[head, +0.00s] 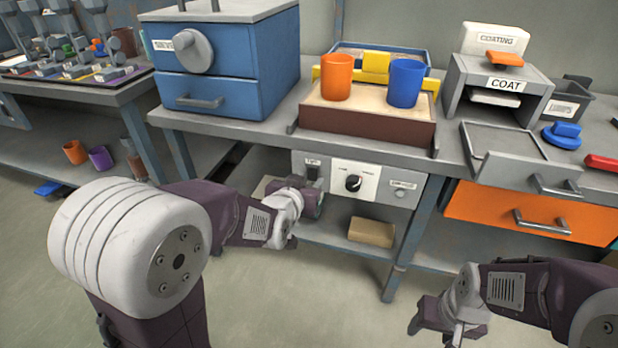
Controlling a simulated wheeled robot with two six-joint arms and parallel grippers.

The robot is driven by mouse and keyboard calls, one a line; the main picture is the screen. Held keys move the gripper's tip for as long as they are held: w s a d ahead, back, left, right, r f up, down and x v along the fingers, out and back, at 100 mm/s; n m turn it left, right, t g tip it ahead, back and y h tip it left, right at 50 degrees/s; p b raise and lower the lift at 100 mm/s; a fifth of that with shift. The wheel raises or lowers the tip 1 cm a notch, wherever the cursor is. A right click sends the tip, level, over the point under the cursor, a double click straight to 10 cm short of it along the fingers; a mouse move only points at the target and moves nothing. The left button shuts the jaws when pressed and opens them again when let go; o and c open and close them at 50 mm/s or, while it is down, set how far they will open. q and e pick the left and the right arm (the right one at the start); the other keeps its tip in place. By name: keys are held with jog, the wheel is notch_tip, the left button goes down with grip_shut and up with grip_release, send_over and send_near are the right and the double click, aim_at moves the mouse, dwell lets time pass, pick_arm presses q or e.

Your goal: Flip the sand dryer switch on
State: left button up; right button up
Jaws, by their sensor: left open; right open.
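A control panel (336,166) is set under the front edge of the workbench. It carries a small dark switch (312,172) under a label at its left, a black dial (353,183) on a white plate, and a round grey button (401,194) at its right. I cannot read the labels surely, nor tell the switch's position. Above the panel is a sand tray (366,126). My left gripper (312,196) is open, just below and in front of the switch, partly covering the panel's lower left; contact cannot be told. My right gripper (432,324) is open and empty, low at right.
An orange cup (337,77) and a blue cup (406,83) stand on the tray. A blue cabinet (228,60) is at left. The floor in front is clear.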

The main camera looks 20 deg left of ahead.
aim_at(312, 177)
pick_arm(q)
jog(key=x, duration=0.2)
jog(key=shift+w+f+b, duration=0.25)
jog(key=shift+f+b, duration=0.05)
grip_shut()
jog(key=f+t+b, duration=0.1)
jog(key=t+b, duration=0.1)
jog(key=b, duration=0.6)
jog(key=shift+f, duration=0.25)
jog(key=shift+r+t+b, duration=0.25)
jog(key=shift+t+b, duration=0.15)
jog(key=shift+r, duration=0.15)
pick_arm(e)
notch_tip(312, 177, down, 10)
jog(key=shift+f, duration=0.1)
pick_arm(q)
grip_release()
